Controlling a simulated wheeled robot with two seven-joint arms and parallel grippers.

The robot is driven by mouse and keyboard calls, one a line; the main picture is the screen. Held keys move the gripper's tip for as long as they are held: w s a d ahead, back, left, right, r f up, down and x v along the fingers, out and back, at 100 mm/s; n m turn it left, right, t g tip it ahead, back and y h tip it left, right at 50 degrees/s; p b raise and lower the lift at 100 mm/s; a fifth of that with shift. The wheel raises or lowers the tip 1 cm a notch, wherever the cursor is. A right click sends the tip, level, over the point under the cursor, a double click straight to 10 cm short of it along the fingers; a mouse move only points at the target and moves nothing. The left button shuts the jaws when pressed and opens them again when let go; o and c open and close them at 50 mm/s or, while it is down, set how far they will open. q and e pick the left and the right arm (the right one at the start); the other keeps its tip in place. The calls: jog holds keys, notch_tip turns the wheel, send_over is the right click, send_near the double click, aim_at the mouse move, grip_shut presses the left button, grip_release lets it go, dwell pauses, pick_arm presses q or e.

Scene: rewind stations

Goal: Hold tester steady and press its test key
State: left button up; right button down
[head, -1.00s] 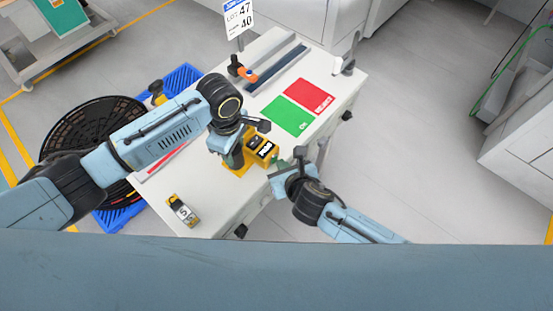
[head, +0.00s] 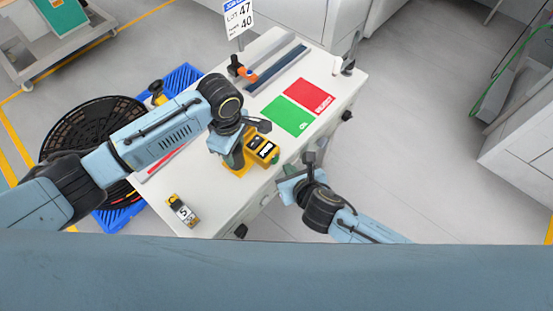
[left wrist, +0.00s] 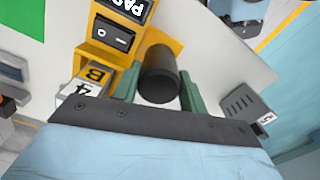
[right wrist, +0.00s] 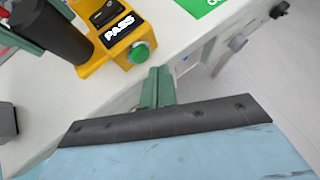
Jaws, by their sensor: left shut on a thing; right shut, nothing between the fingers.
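The yellow tester (head: 262,150) stands on the white bench. Its dark display (right wrist: 119,27) reads PASS in the right wrist view. Its round green test key (right wrist: 139,53) sits in a metal ring on the end of the body. My left gripper (left wrist: 160,88) is shut on the tester's upright black handle (left wrist: 160,72), one green finger on each side. My right gripper (right wrist: 157,86) is shut and empty. Its fingertips are close to the test key but apart from it, off the tester's end. In the head view it is at the bench's right edge (head: 285,173).
Green (head: 288,116) and red (head: 312,95) mats lie further back on the bench. A small numbered block (head: 182,211) lies near the front corner. A rail with an orange clamp (head: 248,74) is at the back. A black reel (head: 75,125) rests on a blue pallet left of the bench.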

jog(key=s+d, duration=0.2)
jog(key=d, duration=0.1)
jog(key=shift+s+d, duration=0.3)
dwell(0.5)
pick_arm(q)
jog(key=o, duration=1.3)
